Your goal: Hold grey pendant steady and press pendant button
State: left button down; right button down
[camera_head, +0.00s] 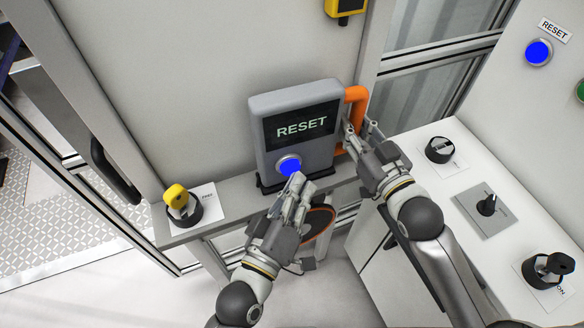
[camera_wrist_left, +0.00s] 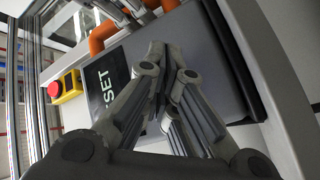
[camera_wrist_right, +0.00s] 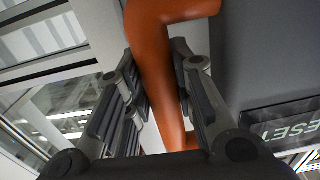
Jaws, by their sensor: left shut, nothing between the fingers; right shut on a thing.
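The grey pendant (camera_head: 290,97) stands upright on a narrow ledge against the wall, its dark screen reading RESET. A blue button (camera_head: 289,167) sits low on its face. An orange handle (camera_head: 356,97) is on its right side. My left gripper (camera_head: 298,180) is shut and empty, its fingertips at the lower edge of the blue button; I cannot tell if they touch it. In the left wrist view the fingers (camera_wrist_left: 158,48) lie over the pendant face and the button is hidden. My right gripper (camera_head: 358,132) is shut on the orange handle, which runs between its fingers in the right wrist view (camera_wrist_right: 158,75).
A yellow switch (camera_head: 178,197) stands on the ledge at the left. A white panel at the right bears black knobs (camera_head: 439,149) and a key-like switch (camera_head: 549,270). Another blue RESET button (camera_head: 538,53) is on the right wall. A yellow box (camera_head: 345,8) hangs above.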

pick_arm(q)
jog(key=shift+w+a, duration=0.2)
jog(key=shift+w, duration=0.45)
pick_arm(e)
jog(key=shift+r, duration=0.1)
dwell(0.8)
pick_arm(q)
jog(key=shift+s, duration=0.1)
dwell(0.4)
jog(key=shift+s+d, duration=0.3)
jog(key=shift+s, duration=0.65)
jog(key=shift+s, duration=0.1)
jog(key=s, duration=0.1)
jog(key=s+d, duration=0.1)
jog(key=s, duration=0.2)
jog(key=shift+s+d, duration=0.25)
jog(key=shift+s, duration=0.05)
dwell(1.1)
pick_arm(e)
jog(key=c, duration=1.1)
grip_release()
jog(key=shift+c, duration=0.2)
